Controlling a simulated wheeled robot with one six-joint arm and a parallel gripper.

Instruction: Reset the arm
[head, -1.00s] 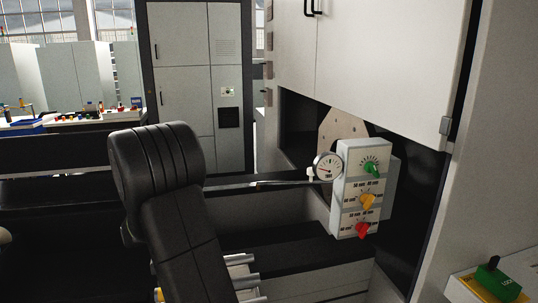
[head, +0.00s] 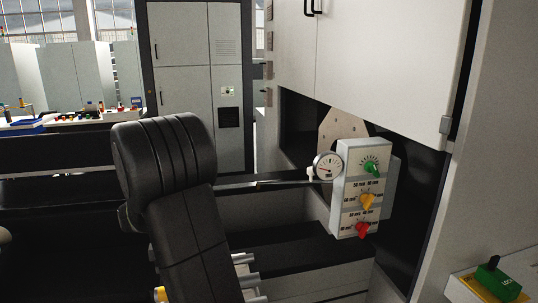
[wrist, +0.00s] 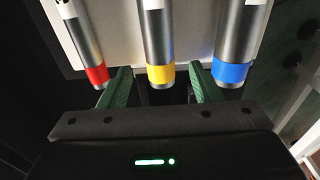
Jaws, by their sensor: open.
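My gripper (wrist: 162,80) shows in the wrist view with its two green fingers spread apart. It is open and I see nothing clamped in it. A metal cylinder with a yellow band (wrist: 160,40) appears between the fingertips. I cannot tell whether it lies between them in depth or beyond them. A red-banded cylinder (wrist: 84,40) is left of the left finger and a blue-banded cylinder (wrist: 236,40) is by the right finger. In the head view my black arm (head: 165,155) stands at centre left, and the gripper is out of sight there.
A control panel (head: 348,218) with green, yellow and red knobs and a round gauge (head: 326,167) is right of my arm. A white cabinet (head: 390,55) hangs above it. A green switch on a yellow plate (head: 497,279) is at lower right. Dark rack beams (head: 60,150) run behind my arm.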

